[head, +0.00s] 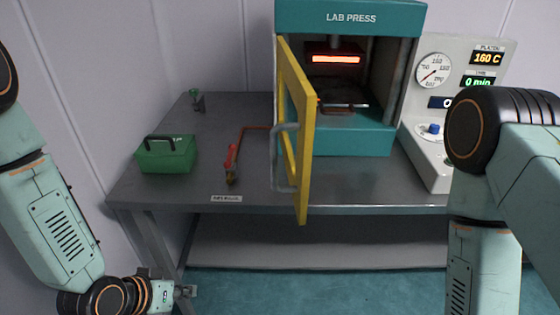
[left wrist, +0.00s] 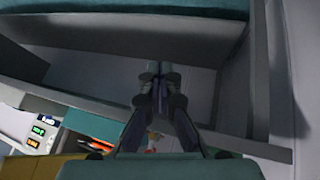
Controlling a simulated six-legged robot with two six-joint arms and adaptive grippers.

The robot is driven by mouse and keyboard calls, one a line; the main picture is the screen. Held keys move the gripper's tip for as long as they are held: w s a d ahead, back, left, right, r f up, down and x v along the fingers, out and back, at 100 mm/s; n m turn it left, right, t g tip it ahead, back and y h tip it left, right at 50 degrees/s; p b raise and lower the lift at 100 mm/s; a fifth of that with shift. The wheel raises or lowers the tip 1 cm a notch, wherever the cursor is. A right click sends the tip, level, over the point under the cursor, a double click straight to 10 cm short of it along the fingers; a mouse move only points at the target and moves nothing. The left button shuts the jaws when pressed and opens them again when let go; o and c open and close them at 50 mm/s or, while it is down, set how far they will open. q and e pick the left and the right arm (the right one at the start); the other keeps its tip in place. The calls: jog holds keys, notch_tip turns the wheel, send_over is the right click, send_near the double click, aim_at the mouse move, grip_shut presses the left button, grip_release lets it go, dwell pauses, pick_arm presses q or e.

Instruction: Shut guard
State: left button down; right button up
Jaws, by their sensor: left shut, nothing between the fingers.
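The yellow guard (head: 302,125) stands open on the left side of the teal lab press (head: 350,140), swung out toward me over the bench. A grey bar handle (head: 277,160) is on its outer face. My left gripper (head: 188,291) is low at the front left, below the bench top and well apart from the guard. In the left wrist view its fingers (left wrist: 160,85) are together and empty. My right arm comes in at the right, but its gripper is out of the picture.
A green box (head: 165,155) with a black handle, a red-handled tool (head: 231,160) and a small green item (head: 196,98) are on the grey bench (head: 130,195). A control panel (head: 450,75) with a gauge stands right of the press. The press opening glows orange inside.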

aim_at(302, 179)
pick_arm(q)
jog(key=w+d+r+m+h+p, duration=0.1)
jog(key=w+d+r+m+h, duration=0.2)
jog(key=r, duration=0.5)
jog(key=w+r+m+t+h+p, duration=0.1)
jog(key=w+r+m+h, duration=0.3)
jog(key=r, duration=0.5)
jog(key=w+d+r+m+h+p, duration=0.1)
jog(key=w+d+r+m+h, duration=0.1)
jog(key=r+m+h, duration=0.45)
jog(key=s+d+r+m+g, duration=0.1)
jog(key=s+r+m+g, duration=0.15)
jog(key=s+g, duration=0.3)
jog(key=shift+t+h, duration=0.35)
jog(key=shift+t, duration=0.1)
jog(key=d, duration=0.8)
jog(key=w+d, duration=0.1)
jog(key=d, duration=0.3)
jog(key=shift+w+r, duration=0.1)
jog(key=shift+r, duration=0.1)
jog(key=shift+w+d, duration=0.15)
jog(key=shift+d, duration=0.7)
jog(key=shift+d, duration=0.1)
